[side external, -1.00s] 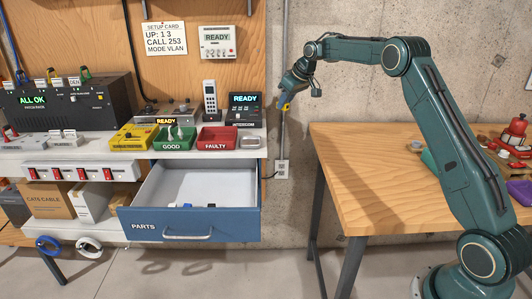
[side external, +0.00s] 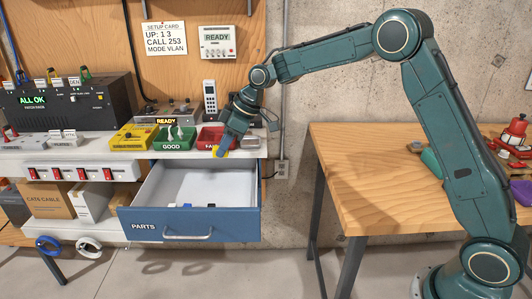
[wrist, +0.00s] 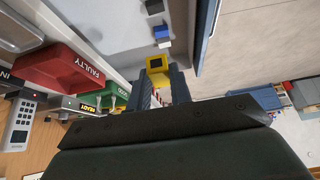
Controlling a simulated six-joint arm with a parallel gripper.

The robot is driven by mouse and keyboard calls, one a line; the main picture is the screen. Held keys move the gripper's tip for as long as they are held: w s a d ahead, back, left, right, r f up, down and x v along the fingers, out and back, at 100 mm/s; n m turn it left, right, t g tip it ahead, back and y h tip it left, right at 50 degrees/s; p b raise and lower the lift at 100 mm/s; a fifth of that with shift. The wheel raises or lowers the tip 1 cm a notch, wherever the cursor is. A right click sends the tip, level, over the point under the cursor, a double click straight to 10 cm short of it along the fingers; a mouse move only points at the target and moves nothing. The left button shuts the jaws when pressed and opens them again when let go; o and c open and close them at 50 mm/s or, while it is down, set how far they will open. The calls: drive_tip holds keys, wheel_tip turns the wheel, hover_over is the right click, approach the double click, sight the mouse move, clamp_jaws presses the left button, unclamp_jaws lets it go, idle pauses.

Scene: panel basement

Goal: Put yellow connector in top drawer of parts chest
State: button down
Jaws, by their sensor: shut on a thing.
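My gripper (side external: 222,151) is shut on the yellow connector (wrist: 158,66), which shows between the fingers in the wrist view. In the side view the connector (side external: 221,153) is at the fingertips, in front of the red FAULTY bin and near the back right of the open drawer. The blue PARTS drawer (side external: 232,221) is pulled out, and its pale inside is mostly bare. A few small blue, black and white pieces (side external: 186,206) lie in it near the front; they also show in the wrist view (wrist: 162,32).
The bench edge (side external: 110,154) lies just behind the drawer opening. A wooden table (side external: 360,170) stands at the right.

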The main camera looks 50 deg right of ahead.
drive_tip(key=shift+a, duration=0.15)
drive_tip(key=shift+f, duration=0.1)
wheel_tip(320, 180, down, 20)
drive_tip(key=shift+r, duration=0.1)
idle(1.0)
drive_tip(key=c, duration=1.3)
unclamp_jaws()
